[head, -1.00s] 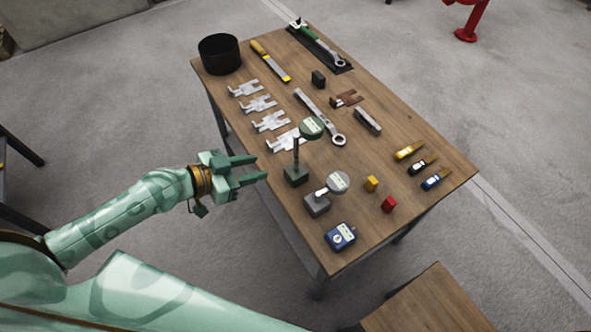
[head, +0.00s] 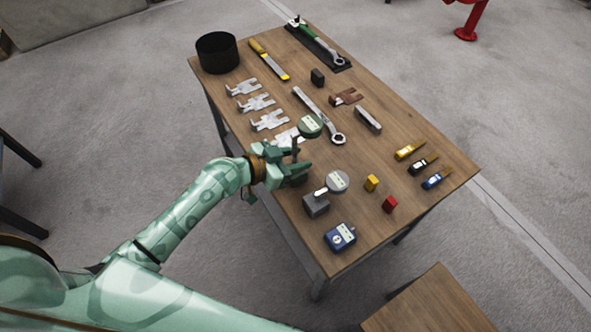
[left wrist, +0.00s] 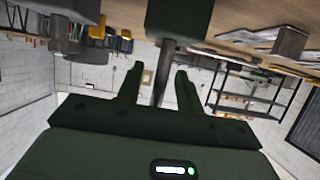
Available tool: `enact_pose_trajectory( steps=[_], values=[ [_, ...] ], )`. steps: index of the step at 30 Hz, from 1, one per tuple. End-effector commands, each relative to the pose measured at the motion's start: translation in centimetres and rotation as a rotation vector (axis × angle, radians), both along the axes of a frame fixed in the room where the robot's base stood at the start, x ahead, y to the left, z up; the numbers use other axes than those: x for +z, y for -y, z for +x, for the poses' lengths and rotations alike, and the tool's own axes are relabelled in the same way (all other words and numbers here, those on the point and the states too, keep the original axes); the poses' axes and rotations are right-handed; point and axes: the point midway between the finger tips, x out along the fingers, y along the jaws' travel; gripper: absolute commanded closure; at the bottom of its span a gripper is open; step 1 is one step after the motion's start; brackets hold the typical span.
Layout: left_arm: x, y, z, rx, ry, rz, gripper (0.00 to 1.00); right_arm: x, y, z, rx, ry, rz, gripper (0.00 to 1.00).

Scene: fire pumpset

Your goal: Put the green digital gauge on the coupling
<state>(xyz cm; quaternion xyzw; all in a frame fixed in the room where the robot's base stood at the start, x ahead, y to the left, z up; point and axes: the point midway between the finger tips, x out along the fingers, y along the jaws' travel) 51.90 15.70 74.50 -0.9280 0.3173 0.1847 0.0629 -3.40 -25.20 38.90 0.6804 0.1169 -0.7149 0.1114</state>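The green digital gauge has a round green dial (head: 310,126) on a thin upright post, near the left edge of the wooden table (head: 395,125). Its dark green base is largely hidden behind my left gripper in the head view; the base shows at the top of the left wrist view (left wrist: 180,18), which is upside down. My left gripper (head: 305,157) is open, with its fingers on either side of the post (left wrist: 165,75). A gap shows between post and fingers. I cannot make out the coupling. My right gripper is not in view.
A grey gauge (head: 337,181) on a block stands close to the right, with a blue box (head: 340,237) in front. Metal shims (head: 268,120) and a wrench (head: 319,114) lie behind. Yellow (head: 371,183) and red (head: 389,204) blocks are further right. A black bin (head: 217,53) stands at the far left corner.

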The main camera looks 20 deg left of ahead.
Motion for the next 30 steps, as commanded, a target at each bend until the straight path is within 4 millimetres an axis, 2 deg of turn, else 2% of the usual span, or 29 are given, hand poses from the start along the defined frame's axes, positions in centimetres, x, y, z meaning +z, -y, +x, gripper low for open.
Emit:
enact_pose_trajectory(
  steps=[1,5,30],
  values=[
    [0.03,-0.01,-0.02,0.0,0.0,0.0,0.63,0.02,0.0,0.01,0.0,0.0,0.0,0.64],
    [0.03,-0.03,-0.02,0.0,0.0,0.0,1.0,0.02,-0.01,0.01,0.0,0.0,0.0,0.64],
    [-0.01,-0.07,-0.06,0.0,0.0,0.001,1.0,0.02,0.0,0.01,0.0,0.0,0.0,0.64]
  ],
)
